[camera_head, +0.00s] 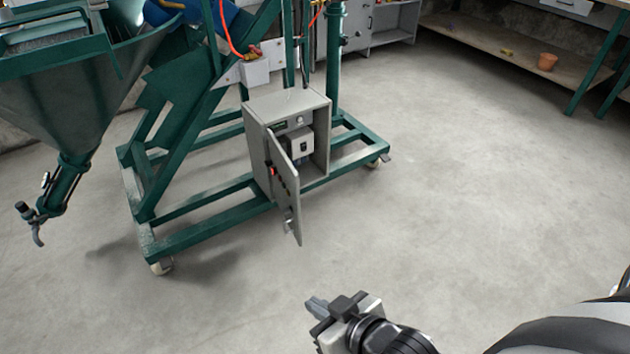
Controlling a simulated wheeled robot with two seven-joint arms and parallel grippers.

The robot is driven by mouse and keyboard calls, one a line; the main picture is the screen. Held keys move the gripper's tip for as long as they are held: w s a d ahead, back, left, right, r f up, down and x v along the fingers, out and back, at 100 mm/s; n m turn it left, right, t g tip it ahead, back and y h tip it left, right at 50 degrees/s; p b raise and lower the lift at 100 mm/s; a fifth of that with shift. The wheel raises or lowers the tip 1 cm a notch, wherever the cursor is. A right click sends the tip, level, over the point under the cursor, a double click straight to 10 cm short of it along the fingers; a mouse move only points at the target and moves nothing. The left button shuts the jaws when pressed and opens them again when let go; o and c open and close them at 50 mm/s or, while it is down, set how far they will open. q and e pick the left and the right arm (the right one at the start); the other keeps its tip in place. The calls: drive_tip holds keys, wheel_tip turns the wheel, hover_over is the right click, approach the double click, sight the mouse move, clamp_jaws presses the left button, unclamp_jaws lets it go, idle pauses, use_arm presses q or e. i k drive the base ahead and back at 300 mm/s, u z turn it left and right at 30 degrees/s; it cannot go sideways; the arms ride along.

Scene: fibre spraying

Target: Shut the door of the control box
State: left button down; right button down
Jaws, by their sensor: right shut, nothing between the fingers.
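The grey control box (262,110) stands on the green frame in the middle of the head view. Its door (285,190) is hinged on the left and swung wide open toward me. The box's inside shows, with a light grey device (300,146) in it. The door carries a red switch and several small buttons, with a latch low near its free edge. My right gripper (316,305) is at the bottom, shut and empty, apart from the door and nearer to me. My left gripper is not in view.
The green wheeled machine frame (205,200) surrounds the box's base, with a hopper (70,95) at the left. A low shelf with an orange pot (547,61) stands at the back right. The concrete floor (450,190) is clear in the middle and right.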

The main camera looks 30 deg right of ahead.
sight(289, 175)
drive_tip(key=z, duration=0.9)
drive_tip(key=i, duration=1.25)
